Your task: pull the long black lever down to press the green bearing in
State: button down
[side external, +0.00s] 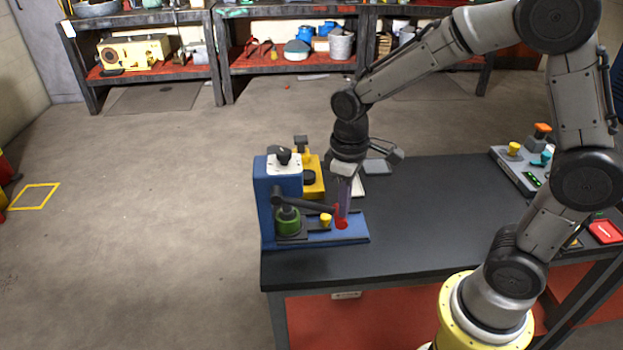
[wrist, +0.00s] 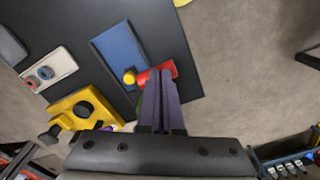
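The blue press (side external: 268,205) stands at the table's left edge, and its base also shows in the wrist view (wrist: 118,55). The green bearing (side external: 288,222) sits upright in the press under the long black lever (side external: 305,205). The lever reaches right, toward a red part (side external: 341,224) at my fingertips; I cannot tell whether the two are joined. The red part also shows in the wrist view (wrist: 170,68), on both sides of my fingertips. My gripper (side external: 343,216) points down over the base, with its fingers together in the wrist view (wrist: 159,72). Nothing is visible between them. Contact with the red part is unclear.
A yellow knob (side external: 325,220) stands on the base close to my fingertips. A yellow device (side external: 314,180) stands behind the press. A control box (side external: 525,168) and a red object (side external: 605,232) are at the right. The middle of the dark table (side external: 425,215) is clear.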

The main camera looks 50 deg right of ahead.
jog(key=shift+s+f, duration=0.1)
jog(key=shift+f, duration=0.65)
dwell(0.3)
jog(key=shift+w+a+r, duration=0.1)
jog(key=shift+r, duration=1)
jog(key=shift+w+r, duration=0.1)
jog(key=shift+r, duration=0.95)
notch_tip(320, 180, up, 13)
jog(key=shift+r, duration=0.1)
